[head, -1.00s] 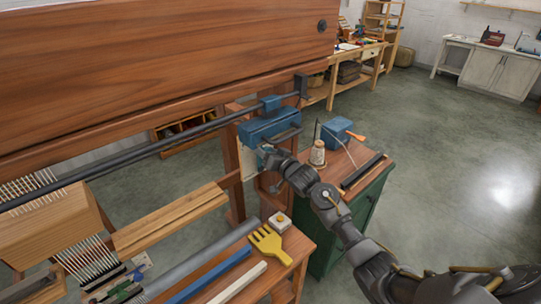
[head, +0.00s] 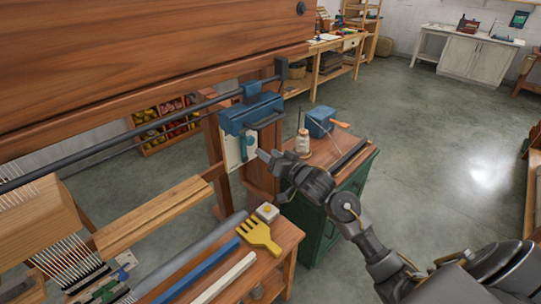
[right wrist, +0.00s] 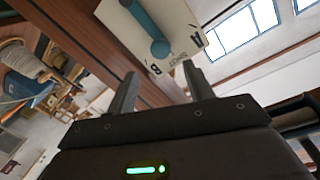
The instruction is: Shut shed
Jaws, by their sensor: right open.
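A teal lever (head: 244,146) sits on a pale plate (head: 231,153) on the loom's upright post, just below a blue box with a handle (head: 252,113). In the right wrist view, the lever's rounded end (right wrist: 160,48) lies near the marks A and B on the plate (right wrist: 182,22); I cannot tell which mark it is set to. My right gripper (head: 264,156) is open and empty, just right of the lever and apart from it. Its two fingers (right wrist: 160,88) point toward the plate in the right wrist view. My left gripper is out of view.
A wide wooden beam (head: 150,55) and a dark rod (head: 110,145) cross the loom. A yellow comb (head: 259,235) lies on the bench at the front. A green cabinet (head: 322,232) carries a thread cone (head: 302,143) and a blue box (head: 320,121). Open floor lies to the right.

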